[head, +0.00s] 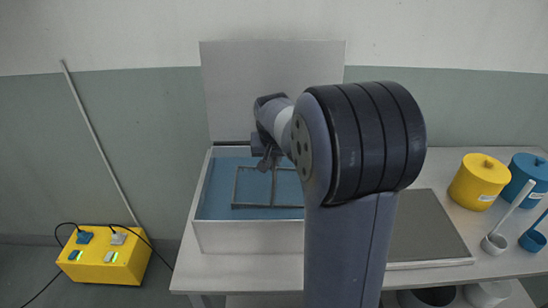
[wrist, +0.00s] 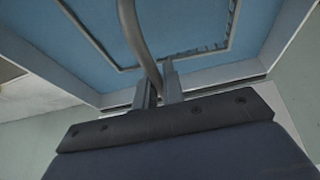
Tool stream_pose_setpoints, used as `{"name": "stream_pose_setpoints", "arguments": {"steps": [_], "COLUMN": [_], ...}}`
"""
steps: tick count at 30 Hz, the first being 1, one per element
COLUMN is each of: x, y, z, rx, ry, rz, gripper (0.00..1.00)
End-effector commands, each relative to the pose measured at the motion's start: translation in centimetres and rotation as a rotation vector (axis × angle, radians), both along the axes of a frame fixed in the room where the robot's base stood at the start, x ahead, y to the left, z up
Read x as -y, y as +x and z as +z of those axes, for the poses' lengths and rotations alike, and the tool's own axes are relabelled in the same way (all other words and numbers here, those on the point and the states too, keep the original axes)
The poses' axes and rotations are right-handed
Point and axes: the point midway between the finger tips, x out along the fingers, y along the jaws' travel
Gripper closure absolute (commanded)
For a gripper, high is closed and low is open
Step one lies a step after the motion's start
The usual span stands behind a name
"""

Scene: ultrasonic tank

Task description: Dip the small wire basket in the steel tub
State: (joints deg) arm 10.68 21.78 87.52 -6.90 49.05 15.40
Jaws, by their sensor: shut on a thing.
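The steel tub (head: 245,238) is a pale rectangular box on the table, filled with blue. The small wire basket (head: 265,206) shows as a thin grey rectangular frame inside the tub, at about the level of the blue surface; any lower part of it is hidden. My gripper (head: 268,163) is over the tub, above the basket's far part. In the wrist view my gripper (wrist: 158,82) is shut on the basket's curved grey handle (wrist: 135,35). The basket's rim (wrist: 205,52) and the tub's edge (wrist: 240,72) also show there. My arm hides the tub's right side.
An upright pale panel (head: 270,85) stands behind the tub. A grey-topped flat tray (head: 428,230) lies to the right. A yellow canister (head: 478,184), a blue canister (head: 522,180) and two ladles stand at far right. A yellow box (head: 105,257) with cables is at left.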

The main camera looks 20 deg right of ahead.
Motion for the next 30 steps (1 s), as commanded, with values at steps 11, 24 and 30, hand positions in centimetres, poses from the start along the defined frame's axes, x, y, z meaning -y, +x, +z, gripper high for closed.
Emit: {"name": "stream_pose_setpoints", "arguments": {"steps": [11, 24, 30], "x": [0.0, 0.0, 0.0], "y": [0.1, 0.0, 0.0], "z": [-2.9, -3.9, -3.9], "rx": [0.003, 0.003, 0.002], "ry": [0.0, -0.001, 0.0], "rz": [0.0, 0.0, -0.001], "gripper": [1.0, 1.0, 1.0]}}
